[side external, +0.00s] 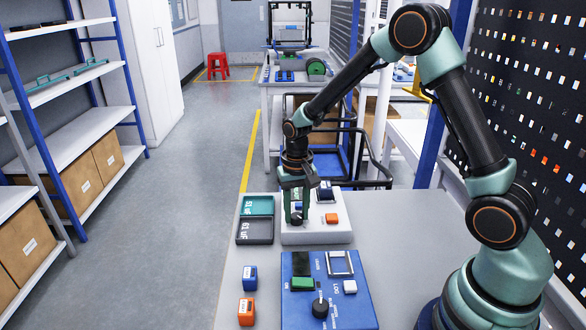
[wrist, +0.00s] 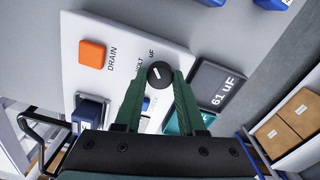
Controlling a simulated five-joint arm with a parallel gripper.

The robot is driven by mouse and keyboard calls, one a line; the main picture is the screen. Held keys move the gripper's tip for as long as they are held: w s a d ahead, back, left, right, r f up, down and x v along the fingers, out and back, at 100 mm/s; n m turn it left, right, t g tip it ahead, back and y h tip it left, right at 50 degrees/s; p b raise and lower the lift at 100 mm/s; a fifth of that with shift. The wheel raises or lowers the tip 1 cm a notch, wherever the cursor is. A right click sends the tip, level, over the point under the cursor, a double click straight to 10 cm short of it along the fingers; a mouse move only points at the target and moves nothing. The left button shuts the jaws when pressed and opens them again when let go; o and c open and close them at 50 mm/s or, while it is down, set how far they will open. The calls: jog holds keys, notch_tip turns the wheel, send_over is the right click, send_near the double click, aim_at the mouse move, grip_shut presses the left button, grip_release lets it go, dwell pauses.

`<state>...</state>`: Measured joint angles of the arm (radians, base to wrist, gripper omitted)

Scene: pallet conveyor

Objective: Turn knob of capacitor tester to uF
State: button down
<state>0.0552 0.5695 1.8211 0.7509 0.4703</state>
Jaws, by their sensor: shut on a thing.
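The capacitor tester is a white box (side external: 322,236) on the bench, with an orange DRAIN button (wrist: 93,54). Its round black knob (wrist: 160,74) has a white mark; VOLT and uF are printed beside it. I cannot tell exactly which label the mark points to. My gripper (side external: 297,212) reaches down to the knob from above. In the wrist view, its green fingers (wrist: 157,82) are shut on the knob, one on either side. In the side view, the fingers partly hide the knob (side external: 297,219).
A teal tray (side external: 257,205) and a dark tray (side external: 254,231), labelled 61 uF, lie left of the tester. A blue panel (side external: 345,312) with its own black knob (side external: 320,307) sits in front. Blue (side external: 250,278) and orange (side external: 246,312) blocks stand left of it. Bench right is clear.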

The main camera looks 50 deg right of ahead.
aim_at(297, 215)
jog(key=shift+r+m, duration=0.1)
jog(key=shift+m, duration=0.3)
jog(key=c, duration=0.5)
grip_release()
notch_tip(297, 215, up, 12)
dwell(0.4)
